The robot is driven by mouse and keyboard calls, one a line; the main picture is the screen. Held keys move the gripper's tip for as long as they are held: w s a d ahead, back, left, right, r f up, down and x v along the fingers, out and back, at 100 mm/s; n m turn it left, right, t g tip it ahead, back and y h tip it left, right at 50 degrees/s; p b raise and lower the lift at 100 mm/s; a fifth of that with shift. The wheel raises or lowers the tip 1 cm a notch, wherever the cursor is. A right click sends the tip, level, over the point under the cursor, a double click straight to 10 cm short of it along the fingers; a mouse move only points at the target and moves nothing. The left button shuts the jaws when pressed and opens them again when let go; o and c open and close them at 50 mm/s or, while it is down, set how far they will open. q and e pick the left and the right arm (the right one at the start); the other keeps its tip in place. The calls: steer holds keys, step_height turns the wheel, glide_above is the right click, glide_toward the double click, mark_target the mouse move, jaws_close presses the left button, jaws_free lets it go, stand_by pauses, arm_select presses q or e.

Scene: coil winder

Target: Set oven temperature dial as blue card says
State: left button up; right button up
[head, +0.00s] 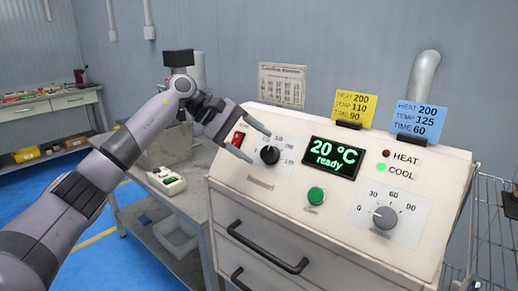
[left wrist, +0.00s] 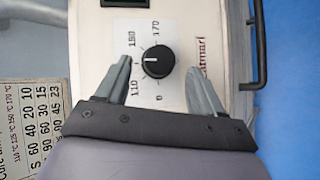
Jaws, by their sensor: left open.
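The blue card (head: 418,118) on top of the oven reads HEAT 200, TEMP 125, TIME 60. The black temperature dial (head: 270,154) is on the left of the white oven panel. It also shows in the left wrist view (left wrist: 159,60), its white mark pointing left, between the 110 label and one that seems to read 150. My left gripper (head: 259,147) is open at the dial. In the left wrist view its fingers (left wrist: 160,75) lie on either side of the knob with gaps. Whether they reach its depth I cannot tell. My right gripper is out of view.
A yellow card (head: 354,107) reads HEAT 200, TEMP 110, TIME 90. The display (head: 332,157) shows 20 °C ready. A red switch (head: 238,138), green button (head: 316,195) and grey timer dial (head: 384,217) share the panel. The COOL lamp (head: 381,168) is lit green.

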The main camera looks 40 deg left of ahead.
arm_select(q)
steer(key=shift+v, duration=2.4)
